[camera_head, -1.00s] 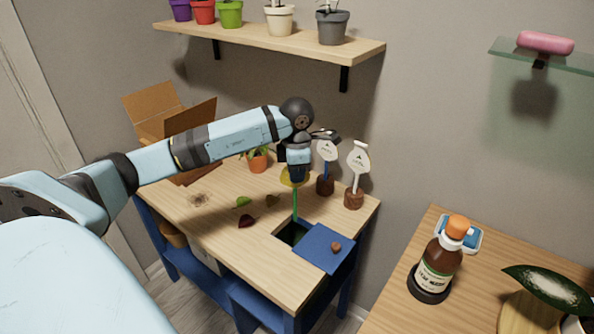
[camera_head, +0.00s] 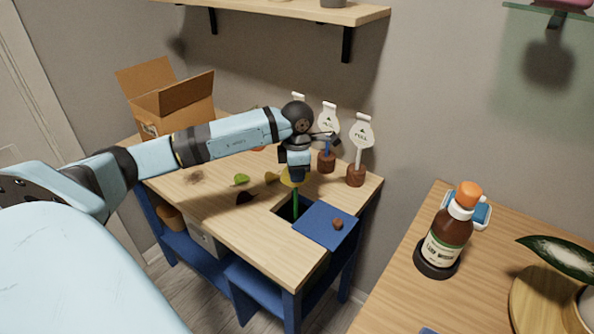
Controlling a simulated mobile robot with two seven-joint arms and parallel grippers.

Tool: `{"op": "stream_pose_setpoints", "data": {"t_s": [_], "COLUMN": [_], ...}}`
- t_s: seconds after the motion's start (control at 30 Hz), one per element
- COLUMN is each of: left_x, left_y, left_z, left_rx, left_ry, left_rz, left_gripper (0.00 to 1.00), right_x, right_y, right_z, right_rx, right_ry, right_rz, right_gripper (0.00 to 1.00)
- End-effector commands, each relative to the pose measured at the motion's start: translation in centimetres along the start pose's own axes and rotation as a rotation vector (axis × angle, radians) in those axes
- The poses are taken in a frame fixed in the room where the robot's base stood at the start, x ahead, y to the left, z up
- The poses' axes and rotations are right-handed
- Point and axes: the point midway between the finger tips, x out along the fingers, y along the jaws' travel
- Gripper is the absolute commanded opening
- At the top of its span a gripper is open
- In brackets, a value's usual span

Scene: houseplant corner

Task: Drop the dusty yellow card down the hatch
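My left gripper (camera_head: 293,177) points down over the wooden table and is shut on the yellow card (camera_head: 287,183), which is mostly hidden behind the fingers. A thin green stake (camera_head: 296,203) hangs straight down below the card. The stake's lower part lines up with the dark square hatch opening (camera_head: 285,212) in the tabletop; whether its tip is inside cannot be told. The blue hatch lid (camera_head: 316,229) with a brown knob (camera_head: 338,223) lies open to the right of the opening. My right gripper is not in view.
Labelled tags on brown bases, one of them white (camera_head: 360,150), stand behind the gripper. Leaves, one green (camera_head: 241,180), lie left of the hatch. An open cardboard box (camera_head: 180,105) stands at the back left. A brown bottle (camera_head: 447,235) stands on the right table.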

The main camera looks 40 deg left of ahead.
Motion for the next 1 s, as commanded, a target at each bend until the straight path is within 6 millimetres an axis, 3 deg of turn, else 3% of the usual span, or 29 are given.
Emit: {"op": "stream_pose_setpoints", "data": {"t_s": [0.13, 0.47, 0.5, 0.6, 1.0], "left_x": [0.96, 1.07, 1.07, 1.07, 1.07], "left_y": [0.03, 0.02, 0.02, 0.02, 0.01], "left_z": [-0.01, -0.01, -0.01, 0.0, 0.0], "left_rx": [-0.001, 0.0, 0.0, 0.0, 0.0], "left_ry": [0.0, 0.0, 0.0, 0.0, 0.0], "left_rz": [0.0, 0.0, 0.0, 0.0, 0.0], "left_gripper": [0.0, 0.0, 0.13, 0.33, 0.33], "right_x": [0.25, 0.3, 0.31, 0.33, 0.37], "right_y": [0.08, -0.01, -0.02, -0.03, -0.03], "right_z": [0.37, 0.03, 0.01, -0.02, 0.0], "right_rx": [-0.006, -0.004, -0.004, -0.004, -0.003], "right_ry": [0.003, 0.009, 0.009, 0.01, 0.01], "right_rz": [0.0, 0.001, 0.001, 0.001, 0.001], "right_gripper": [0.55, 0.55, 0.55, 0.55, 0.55]}}
